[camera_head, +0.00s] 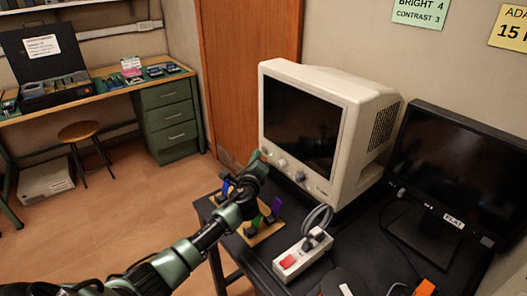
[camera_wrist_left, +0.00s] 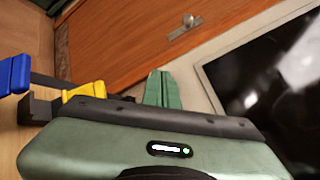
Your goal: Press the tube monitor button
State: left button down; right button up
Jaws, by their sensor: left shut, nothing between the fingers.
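The tube monitor (camera_head: 385,97) is a bulky cream box with a dark screen, standing on the black table. Its lower front bezel carries round knobs (camera_head: 282,163) and smaller controls; which one is the button I cannot tell. My left gripper (camera_head: 257,157) is shut and empty, with its tips near the bezel's lower left corner. Whether they touch it is unclear. In the left wrist view the green fingers (camera_wrist_left: 159,88) are together, left of the monitor's pale frame (camera_wrist_left: 210,90) and dark screen (camera_wrist_left: 265,80). My right gripper is not in view.
A wooden board with coloured clamps (camera_head: 272,212) lies under my left wrist. A power strip with a red switch (camera_head: 288,262) and cable is in front of the monitor. A flat screen (camera_head: 455,165) stands at right. A wooden door (camera_head: 245,60) is behind.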

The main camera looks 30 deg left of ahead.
pick_arm(q)
jog(key=s, duration=0.1)
jog(key=s+a+p, duration=0.1)
jog(key=s, duration=0.1)
jog(key=shift+s+a+p, duration=0.25)
jog(key=shift+p, duration=0.1)
jog(key=shift+s+a, duration=0.2)
jog(key=shift+s, duration=0.3)
jog(key=shift+s+a, duration=0.2)
jog(key=shift+s, duration=0.3)
